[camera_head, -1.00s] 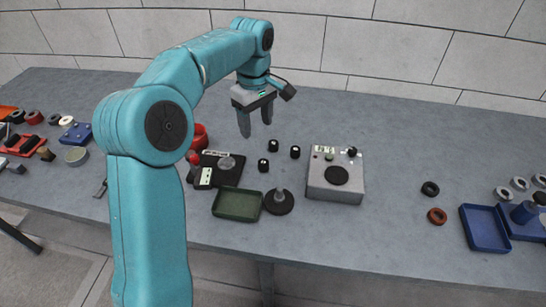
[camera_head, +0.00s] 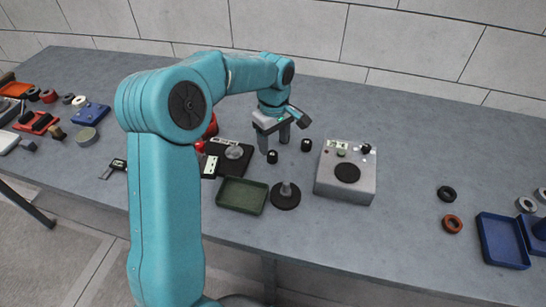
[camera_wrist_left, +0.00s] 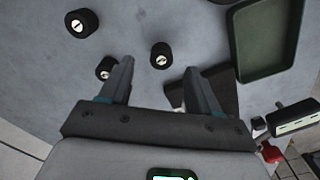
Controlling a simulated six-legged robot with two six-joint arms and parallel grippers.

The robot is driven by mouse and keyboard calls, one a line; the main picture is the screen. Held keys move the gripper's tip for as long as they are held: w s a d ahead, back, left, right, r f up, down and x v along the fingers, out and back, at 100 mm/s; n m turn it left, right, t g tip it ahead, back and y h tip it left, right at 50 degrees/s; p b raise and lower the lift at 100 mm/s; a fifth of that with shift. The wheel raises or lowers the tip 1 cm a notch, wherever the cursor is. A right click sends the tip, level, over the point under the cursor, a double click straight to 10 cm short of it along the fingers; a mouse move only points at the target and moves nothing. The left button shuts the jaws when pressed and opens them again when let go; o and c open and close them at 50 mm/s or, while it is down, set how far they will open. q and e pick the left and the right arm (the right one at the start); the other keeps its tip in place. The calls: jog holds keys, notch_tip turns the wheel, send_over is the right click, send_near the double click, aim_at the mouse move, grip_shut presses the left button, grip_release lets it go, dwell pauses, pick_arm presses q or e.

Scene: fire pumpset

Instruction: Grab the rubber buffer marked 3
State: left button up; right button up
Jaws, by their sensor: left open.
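Three small black rubber buffers with white-marked tops stand on the grey table. In the wrist view one is at the upper left (camera_wrist_left: 82,23), one is just past the gap between the fingers (camera_wrist_left: 161,56), and one is partly behind the left-hand finger (camera_wrist_left: 105,68). The marks are too small to read, so I cannot tell which is 3. Two show in the head view, the front one (camera_head: 272,156) and the right one (camera_head: 306,145); the other is hidden by my gripper. My left gripper (camera_head: 274,143) is open and empty, pointing down above them, also seen in the wrist view (camera_wrist_left: 158,70).
A green tray (camera_head: 241,195) and a dark round stand (camera_head: 286,197) are in front of the buffers. A grey box with a black dial (camera_head: 346,172) stands to the right. A black plate with a metal disc (camera_head: 230,156) is to the left. Bare table lies behind.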

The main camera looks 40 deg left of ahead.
aim_at(273, 154)
pick_arm(q)
notch_tip(273, 154, down, 5)
jog(key=shift+s+f, duration=0.1)
jog(key=shift+s, duration=0.1)
jog(key=c, duration=1.1)
